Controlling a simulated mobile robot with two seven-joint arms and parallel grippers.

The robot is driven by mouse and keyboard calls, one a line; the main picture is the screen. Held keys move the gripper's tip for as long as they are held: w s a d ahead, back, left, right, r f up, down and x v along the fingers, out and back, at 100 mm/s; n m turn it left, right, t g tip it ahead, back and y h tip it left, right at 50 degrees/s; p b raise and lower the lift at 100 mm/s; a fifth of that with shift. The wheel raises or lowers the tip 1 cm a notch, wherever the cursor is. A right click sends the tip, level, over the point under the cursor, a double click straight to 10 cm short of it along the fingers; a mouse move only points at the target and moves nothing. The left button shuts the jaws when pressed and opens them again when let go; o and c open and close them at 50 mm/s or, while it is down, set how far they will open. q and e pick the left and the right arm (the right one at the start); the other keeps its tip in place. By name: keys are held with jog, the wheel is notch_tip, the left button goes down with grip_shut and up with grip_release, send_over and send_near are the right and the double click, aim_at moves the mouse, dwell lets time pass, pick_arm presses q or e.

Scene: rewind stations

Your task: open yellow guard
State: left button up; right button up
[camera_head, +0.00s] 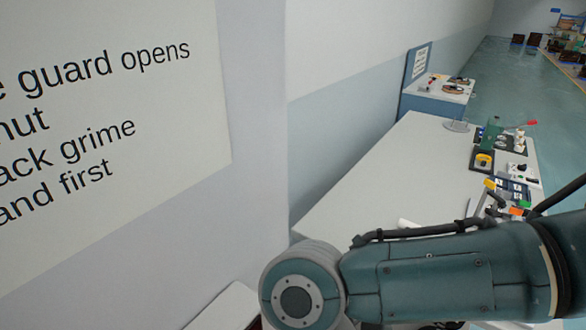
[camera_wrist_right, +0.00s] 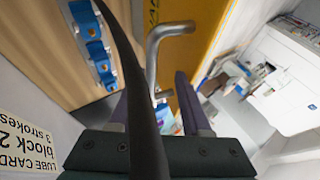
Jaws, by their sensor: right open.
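The yellow guard (camera_wrist_right: 198,38) is an upright panel at the top middle of the right wrist view, with dark lettering partly cut off at the top. A bent grey metal handle (camera_wrist_right: 153,55) stands at its left side. My right gripper (camera_wrist_right: 155,88) is open, and the handle shows between its two fingers. I cannot tell how far the handle lies beyond the fingertips. A black cable crosses in front of the left finger and hides part of it. The guard is not visible in the head view, and neither gripper shows there.
Blue bearing blocks (camera_wrist_right: 97,50) sit on a tan panel left of the handle. A lube card (camera_wrist_right: 28,135) is at lower left. In the head view, a long white bench (camera_head: 400,175) carries tools along its right side, and a wall sign (camera_head: 100,110) stands close at left.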

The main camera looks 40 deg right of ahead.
jog(key=b+v, duration=0.1)
jog(key=v, duration=0.7)
jog(key=shift+r+b, duration=0.15)
jog(key=shift+b, duration=0.25)
jog(key=shift+w+d, duration=0.1)
